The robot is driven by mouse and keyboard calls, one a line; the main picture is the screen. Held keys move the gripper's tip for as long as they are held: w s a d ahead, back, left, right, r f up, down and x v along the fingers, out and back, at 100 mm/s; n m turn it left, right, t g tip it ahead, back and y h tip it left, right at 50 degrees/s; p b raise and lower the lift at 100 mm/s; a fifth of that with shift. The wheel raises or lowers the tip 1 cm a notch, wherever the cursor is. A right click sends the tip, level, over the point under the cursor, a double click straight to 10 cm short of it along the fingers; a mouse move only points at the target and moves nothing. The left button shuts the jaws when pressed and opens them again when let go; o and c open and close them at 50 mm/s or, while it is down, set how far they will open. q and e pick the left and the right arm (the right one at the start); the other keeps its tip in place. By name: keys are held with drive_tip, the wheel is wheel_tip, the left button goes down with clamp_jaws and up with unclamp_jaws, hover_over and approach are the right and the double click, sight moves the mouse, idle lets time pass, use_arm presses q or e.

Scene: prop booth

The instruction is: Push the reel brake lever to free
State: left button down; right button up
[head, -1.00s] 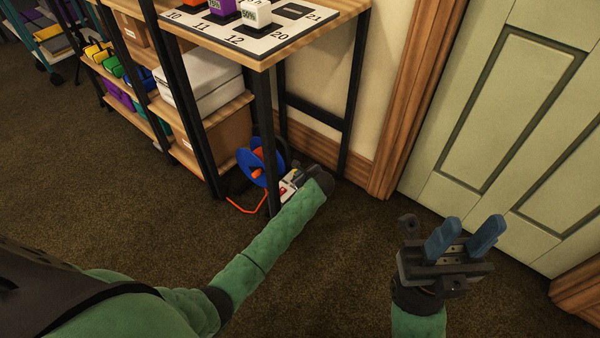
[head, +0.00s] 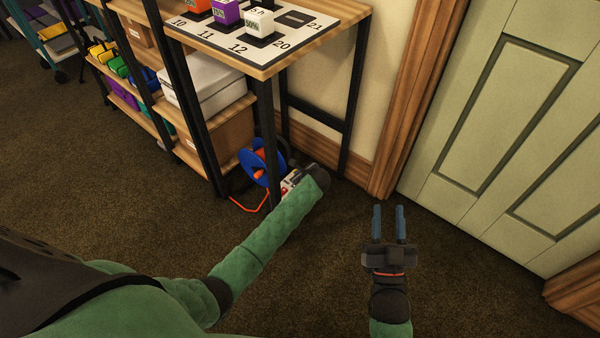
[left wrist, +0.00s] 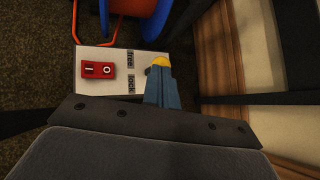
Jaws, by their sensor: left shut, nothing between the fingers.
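The blue reel (head: 258,166) with an orange core stands on the floor under the shelf end. Beside it is a white panel (left wrist: 92,58) with a red rocker switch (left wrist: 98,70) and the words "free" and "lock". A yellow knob, the lever's visible end (left wrist: 160,59), shows level with "free"; the rest of the lever is mostly hidden by my fingers. My left gripper (left wrist: 158,78) is shut and empty, its blue fingertips against or just short of the knob; contact is unclear. In the head view my wrist hides its fingers. My right gripper (head: 388,210) is open and empty above the carpet.
A shelf post (head: 267,140) stands close to the reel. Above is a table top with a numbered mat (head: 222,40) and several cubes. A green door (head: 500,110) is at right. Carpet in front is clear.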

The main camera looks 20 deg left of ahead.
use_arm(q)
drive_tip(key=shift+a+r+p, duration=0.15)
drive_tip(key=shift+p, duration=0.2)
drive_tip(key=shift+a+h+p, duration=0.1)
drive_tip(key=shift+h+p, duration=0.2)
drive_tip(key=shift+p, duration=0.15)
use_arm(e)
wheel_tip(320, 180, down, 19)
drive_tip(key=s+g+h, duration=0.1)
drive_tip(key=g, duration=0.6)
use_arm(q)
drive_tip(key=shift+w+a+p, duration=0.1)
drive_tip(key=shift+p, duration=0.35)
drive_tip(key=shift+a+r+p, duration=0.1)
drive_tip(key=shift+a+p, duration=0.05)
drive_tip(key=shift+p, duration=0.4)
use_arm(e)
drive_tip(key=s+f+g+h, duration=0.1)
drive_tip(key=s+f+g, duration=0.2)
drive_tip(key=s+f, duration=0.3)
drive_tip(key=s+d+f+g, duration=0.1)
drive_tip(key=s+f+g, duration=0.3)
drive_tip(key=f, duration=0.9)
drive_tip(key=shift+s+d+f+g+h, duration=0.3)
drive_tip(key=shift+s+f+h, duration=0.1)
drive_tip(key=shift+s, duration=0.55)
drive_tip(key=shift+r, duration=0.1)
